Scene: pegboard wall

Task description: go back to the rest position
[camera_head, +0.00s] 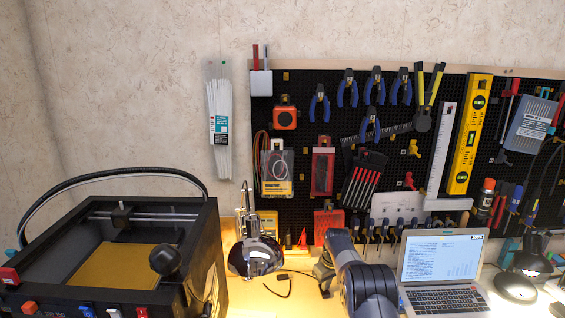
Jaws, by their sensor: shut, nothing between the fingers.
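My own dark grey arm (362,272) rises from the bottom edge, right of centre, in front of the lit workbench. Its links lean up and to the left, and a rounded joint is nearest the camera. I cannot make out my gripper's fingers; the arm's links hide that end or it lies outside the view. No object shows as held by the arm.
A black open-topped machine (205,235) with an amber bed fills the lower left. A dark domed lamp (262,258) stands left of my arm, and an open laptop (441,262) stands close on its right. The tool-hung pegboard (310,90) is behind.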

